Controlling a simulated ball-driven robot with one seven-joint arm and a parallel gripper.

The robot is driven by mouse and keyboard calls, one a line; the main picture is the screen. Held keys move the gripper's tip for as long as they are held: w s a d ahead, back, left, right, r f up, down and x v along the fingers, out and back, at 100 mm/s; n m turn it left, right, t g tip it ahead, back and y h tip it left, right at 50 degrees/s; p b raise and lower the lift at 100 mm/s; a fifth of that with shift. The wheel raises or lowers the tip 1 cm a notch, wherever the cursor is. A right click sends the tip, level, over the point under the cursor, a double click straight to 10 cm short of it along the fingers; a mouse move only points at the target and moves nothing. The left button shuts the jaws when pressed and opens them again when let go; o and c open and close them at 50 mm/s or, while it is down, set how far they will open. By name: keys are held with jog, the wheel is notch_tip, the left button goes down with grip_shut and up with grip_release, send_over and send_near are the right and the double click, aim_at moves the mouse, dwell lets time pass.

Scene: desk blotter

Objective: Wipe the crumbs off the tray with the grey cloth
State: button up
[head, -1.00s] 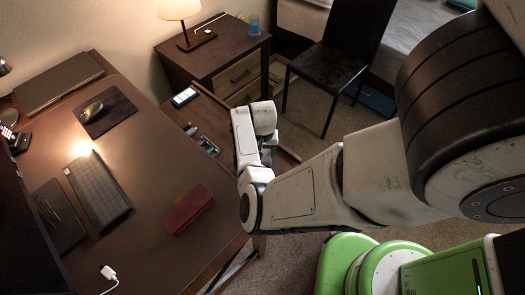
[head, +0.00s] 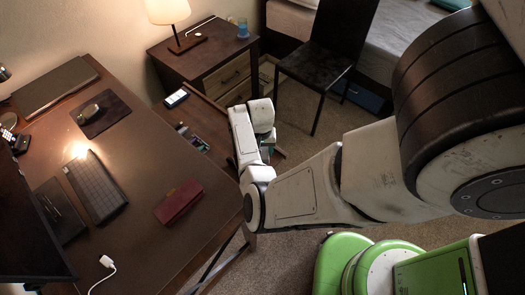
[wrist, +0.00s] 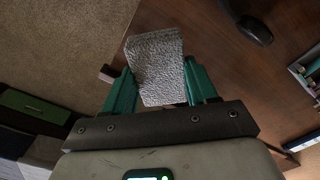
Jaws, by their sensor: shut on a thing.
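My gripper (wrist: 158,68) is shut on a grey, coarsely textured cloth (wrist: 162,50), which stands up between its two green fingers in the wrist view. Behind the cloth is a brown wooden surface (wrist: 195,35); whether it is the tray, I cannot tell. I make out no separate tray and no crumbs. In the head view my gripper (head: 266,150) is beside the right edge of the desk, mostly hidden by my own arm, and the cloth cannot be made out there.
The desk (head: 135,215) holds a keyboard (head: 95,185), a red case (head: 178,201) and a mouse (head: 88,112). At its right side a low wooden surface (head: 207,117) bears a phone (head: 176,98) and small items. A nightstand (head: 215,55) and a black chair (head: 325,65) stand behind.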

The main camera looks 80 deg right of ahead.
jog(key=shift+r+p, duration=1.35)
jog(key=shift+r, duration=0.55)
